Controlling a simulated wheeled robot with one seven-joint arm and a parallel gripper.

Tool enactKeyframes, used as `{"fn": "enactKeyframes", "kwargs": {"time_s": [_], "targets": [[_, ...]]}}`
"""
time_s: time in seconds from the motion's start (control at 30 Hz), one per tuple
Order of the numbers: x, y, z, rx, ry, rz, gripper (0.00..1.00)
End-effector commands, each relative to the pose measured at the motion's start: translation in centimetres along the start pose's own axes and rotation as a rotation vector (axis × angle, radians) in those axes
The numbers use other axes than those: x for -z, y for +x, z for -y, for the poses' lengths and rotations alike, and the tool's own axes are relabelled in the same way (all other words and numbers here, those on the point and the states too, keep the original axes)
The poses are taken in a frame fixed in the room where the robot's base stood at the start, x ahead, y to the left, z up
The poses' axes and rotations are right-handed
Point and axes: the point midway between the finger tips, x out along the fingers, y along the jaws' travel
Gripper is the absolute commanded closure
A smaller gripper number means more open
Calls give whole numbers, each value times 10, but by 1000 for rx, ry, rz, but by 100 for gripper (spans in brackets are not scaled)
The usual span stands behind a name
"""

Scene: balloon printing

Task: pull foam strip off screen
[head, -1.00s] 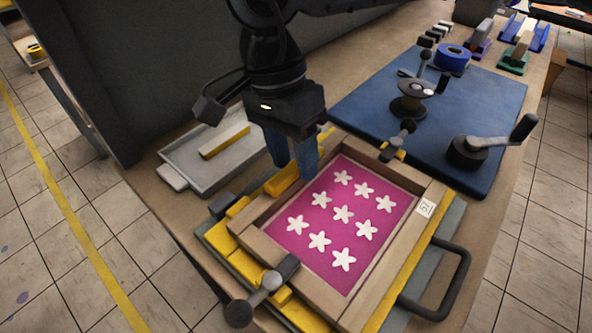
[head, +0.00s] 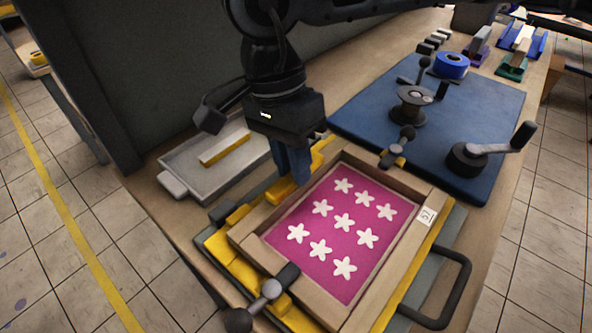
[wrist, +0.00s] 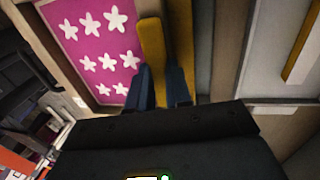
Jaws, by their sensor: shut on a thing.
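The printing screen (head: 258,223) is a wooden frame around a magenta mesh with several white stars. A yellow foam strip (head: 282,188) runs along the outer far-left side of the frame. My gripper (head: 291,178) points down at this strip, and its blue fingers are shut on it. In the wrist view the strip (wrist: 155,40) stretches away from between the fingers (wrist: 161,92), alongside the frame's wooden edge. The fingers hide part of the strip in the head view.
A grey tray (head: 176,160) with a yellow bar stands left of the gripper. A blue mat (head: 365,115) with cranks and a spool lies behind. Dark clamps (head: 268,290) grip the frame's near and far ends. A dark handle (head: 458,290) sticks out at right.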

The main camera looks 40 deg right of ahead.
Motion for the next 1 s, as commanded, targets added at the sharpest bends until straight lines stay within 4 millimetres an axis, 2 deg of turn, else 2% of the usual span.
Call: {"fn": "enactKeyframes", "kwargs": {"time_s": [1.0], "targets": [[0, -7, -1, 1, 0, 0, 100]]}}
